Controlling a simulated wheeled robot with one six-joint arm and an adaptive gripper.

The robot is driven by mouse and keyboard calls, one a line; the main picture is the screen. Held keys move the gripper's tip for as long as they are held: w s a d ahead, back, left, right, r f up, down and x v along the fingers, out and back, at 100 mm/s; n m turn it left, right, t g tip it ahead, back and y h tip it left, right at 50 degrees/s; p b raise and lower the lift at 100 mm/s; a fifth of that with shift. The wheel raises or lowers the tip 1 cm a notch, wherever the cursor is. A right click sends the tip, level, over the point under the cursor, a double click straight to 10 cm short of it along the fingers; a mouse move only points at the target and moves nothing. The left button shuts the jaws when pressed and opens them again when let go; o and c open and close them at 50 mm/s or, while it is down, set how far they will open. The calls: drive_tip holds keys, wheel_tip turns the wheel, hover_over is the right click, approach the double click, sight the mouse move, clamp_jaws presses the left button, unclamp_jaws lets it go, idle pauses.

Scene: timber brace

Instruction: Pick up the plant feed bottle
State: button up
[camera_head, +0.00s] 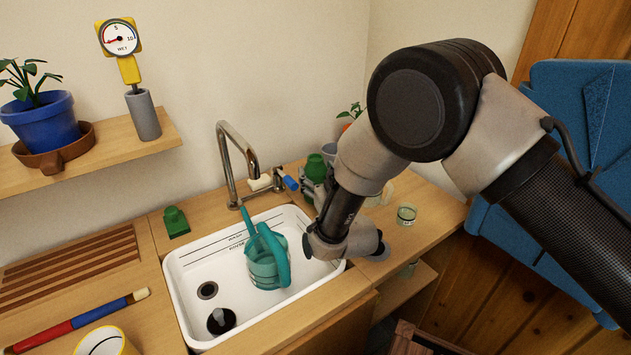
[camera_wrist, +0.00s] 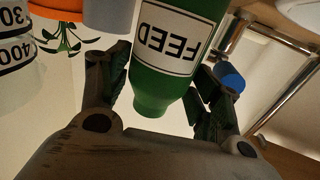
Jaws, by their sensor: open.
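The plant feed bottle (camera_wrist: 165,45) is green with a white label reading FEED. It appears upside down in the wrist view, its narrower end at the bottom. My gripper (camera_wrist: 162,72) is open, one finger on each side of the bottle. The left finger looks close to it; I cannot tell whether either finger touches. In the head view the bottle's green top (camera_head: 315,166) shows on the counter behind the sink, at my gripper (camera_head: 313,190). My arm and gripper hide its lower part.
A tap (camera_head: 236,160) stands left of the bottle, and a blue-tipped fitting (camera_head: 290,183) is close by. A teal watering can (camera_head: 265,262) sits in the white sink (camera_head: 190,300). A measuring beaker (camera_wrist: 18,60) and an orange pot (camera_wrist: 58,10) are near the gripper.

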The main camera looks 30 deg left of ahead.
drive_tip(key=c, duration=0.9)
drive_tip(key=shift+r, duration=0.1)
wheel_tip(320, 180, up, 10)
